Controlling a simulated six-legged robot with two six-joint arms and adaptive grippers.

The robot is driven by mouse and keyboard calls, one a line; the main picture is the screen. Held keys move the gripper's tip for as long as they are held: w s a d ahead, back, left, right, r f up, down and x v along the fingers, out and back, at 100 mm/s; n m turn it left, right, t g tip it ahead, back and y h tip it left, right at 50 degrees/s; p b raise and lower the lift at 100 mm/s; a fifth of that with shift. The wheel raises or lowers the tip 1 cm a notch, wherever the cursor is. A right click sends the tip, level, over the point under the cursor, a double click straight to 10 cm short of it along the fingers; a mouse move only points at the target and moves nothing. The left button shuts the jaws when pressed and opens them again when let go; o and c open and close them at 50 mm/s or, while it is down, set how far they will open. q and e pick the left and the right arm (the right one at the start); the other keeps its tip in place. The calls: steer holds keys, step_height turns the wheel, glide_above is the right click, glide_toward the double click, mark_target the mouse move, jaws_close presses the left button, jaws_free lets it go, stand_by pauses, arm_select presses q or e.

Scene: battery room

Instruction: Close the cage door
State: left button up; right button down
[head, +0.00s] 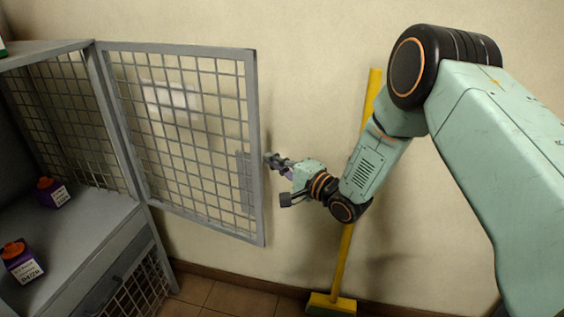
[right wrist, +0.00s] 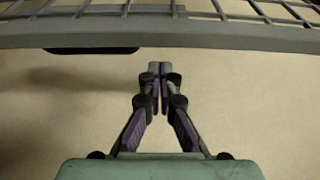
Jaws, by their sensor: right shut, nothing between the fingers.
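The cage door (head: 254,150) is a grey frame with wire mesh. It stands swung open to the right of the cage, hinged at the cage's front post. My right gripper (head: 268,160) is shut and empty, at the door's free edge near mid-height. In the right wrist view the shut fingertips (right wrist: 160,70) point toward the door's frame bar (right wrist: 215,37), with the wall behind. I cannot tell whether they touch the bar. A grey plate (head: 244,180) is on the door beside its free edge. My left gripper is not in view.
The cage (head: 115,215) at left has a grey shelf holding purple batteries with orange tops, one in front (head: 22,262) and one behind (head: 54,192). A yellow broom (head: 341,270) leans on the wall behind my right arm. Tiled floor shows below the door.

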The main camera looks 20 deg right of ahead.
steer(key=shift+s+a+r, duration=0.1)
steer(key=shift+s+a, duration=0.65)
steer(key=shift+a, duration=0.05)
steer(key=shift+s+a, duration=0.1)
steer(key=shift+s, duration=0.15)
